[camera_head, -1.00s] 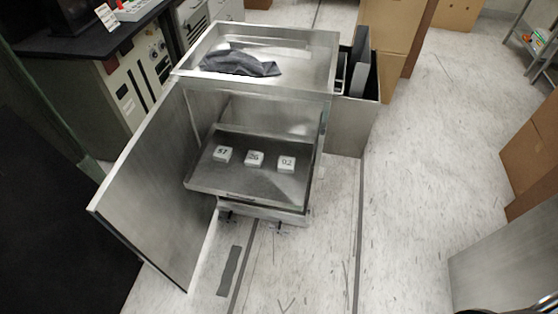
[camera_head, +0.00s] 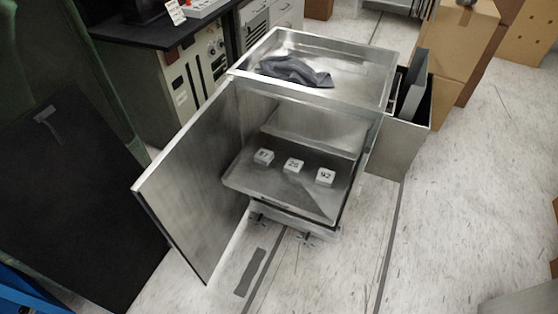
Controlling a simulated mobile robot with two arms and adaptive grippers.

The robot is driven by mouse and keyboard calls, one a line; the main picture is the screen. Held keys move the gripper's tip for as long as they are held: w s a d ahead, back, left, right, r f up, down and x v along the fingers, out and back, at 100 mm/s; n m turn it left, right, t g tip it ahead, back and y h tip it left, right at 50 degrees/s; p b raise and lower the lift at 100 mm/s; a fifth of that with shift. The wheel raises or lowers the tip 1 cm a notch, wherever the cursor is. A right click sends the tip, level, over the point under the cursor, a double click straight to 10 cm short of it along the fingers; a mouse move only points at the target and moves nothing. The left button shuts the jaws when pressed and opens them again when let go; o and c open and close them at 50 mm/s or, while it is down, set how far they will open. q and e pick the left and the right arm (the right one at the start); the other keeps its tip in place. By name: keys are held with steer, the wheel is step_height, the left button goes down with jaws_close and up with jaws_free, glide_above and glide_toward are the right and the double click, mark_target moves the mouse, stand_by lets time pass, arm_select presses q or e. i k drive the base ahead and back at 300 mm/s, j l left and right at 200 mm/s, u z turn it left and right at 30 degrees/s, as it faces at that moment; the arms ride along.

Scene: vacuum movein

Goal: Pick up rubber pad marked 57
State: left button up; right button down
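Three small white pads sit in a row on the pulled-out lower tray (camera_head: 310,202) of a metal cart. The left pad (camera_head: 263,157) has a mark that is hard to read now; it read 57 in the earlier view. The middle pad (camera_head: 293,165) seems to read 26. The right pad (camera_head: 325,177) seems to read 92. Neither of my grippers is in view.
The cart door (camera_head: 195,185) stands open to the left. A dark cloth (camera_head: 295,71) lies in the cart's top tray (camera_head: 345,95). A metal bin (camera_head: 400,148) hangs at the right side. Cardboard boxes (camera_head: 462,40) stand behind. The floor at front right (camera_head: 455,220) is clear.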

mark_target(264, 156)
steer(key=i+j, duration=0.1)
steer(key=j, duration=0.25)
steer(key=i+j, duration=0.1)
steer(key=j, duration=0.3)
steer(key=i+j+u, duration=0.1)
steer(key=j, duration=0.25)
steer(key=i+j, duration=0.15)
steer(key=j, duration=0.2)
steer(key=i+j+u, duration=0.1)
steer(key=j, duration=0.25)
